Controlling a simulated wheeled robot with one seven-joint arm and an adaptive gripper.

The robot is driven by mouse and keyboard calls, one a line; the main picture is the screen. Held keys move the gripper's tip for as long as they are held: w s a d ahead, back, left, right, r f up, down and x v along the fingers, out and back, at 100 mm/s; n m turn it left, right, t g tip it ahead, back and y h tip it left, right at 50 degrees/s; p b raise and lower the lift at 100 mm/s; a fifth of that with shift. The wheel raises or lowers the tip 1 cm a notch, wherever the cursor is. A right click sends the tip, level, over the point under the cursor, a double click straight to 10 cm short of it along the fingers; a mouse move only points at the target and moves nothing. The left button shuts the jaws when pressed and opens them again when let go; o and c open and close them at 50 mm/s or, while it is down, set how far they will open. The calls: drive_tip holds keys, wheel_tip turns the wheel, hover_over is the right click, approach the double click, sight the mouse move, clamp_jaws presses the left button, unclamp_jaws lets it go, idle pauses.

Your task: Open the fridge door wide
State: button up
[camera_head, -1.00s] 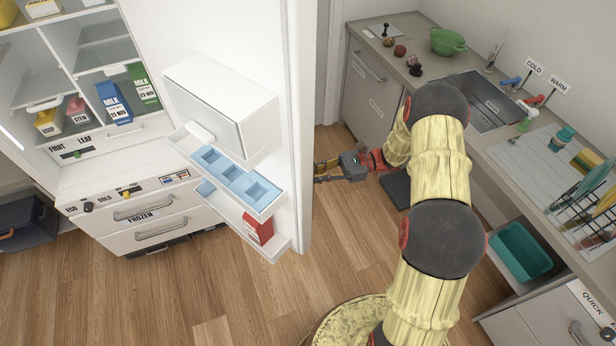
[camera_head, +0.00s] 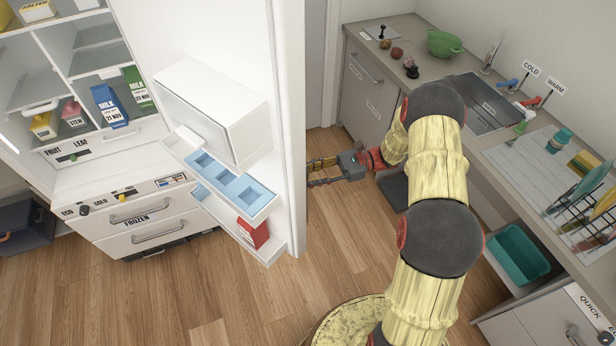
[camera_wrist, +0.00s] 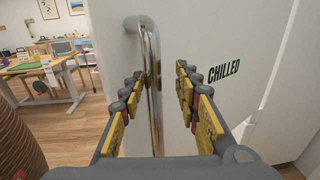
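The fridge door (camera_head: 286,110) stands open. In the head view I see its inner side with shelves, nearly edge-on, and its outer face is hidden. The wrist view shows the white outer face (camera_wrist: 225,40) marked CHILLED, with a vertical metal handle (camera_wrist: 152,85). My gripper (camera_wrist: 160,78) is open, with one finger on each side of the handle bar. The bar stands nearer the left finger, and I cannot tell whether it touches. In the head view my gripper (camera_head: 312,171) is just right of the door, its fingertips partly hidden by the door's edge.
The fridge interior (camera_head: 85,60) holds cartons, with a FROZEN drawer (camera_head: 140,218) below. A counter with a sink (camera_head: 485,100) runs along the right. A dark bin (camera_head: 25,225) is at far left. Wooden floor (camera_head: 215,285) in front of the fridge is clear.

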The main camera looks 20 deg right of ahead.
idle(0.3)
drive_tip(key=d, duration=1.2)
drive_tip(key=shift+f, duration=0.1)
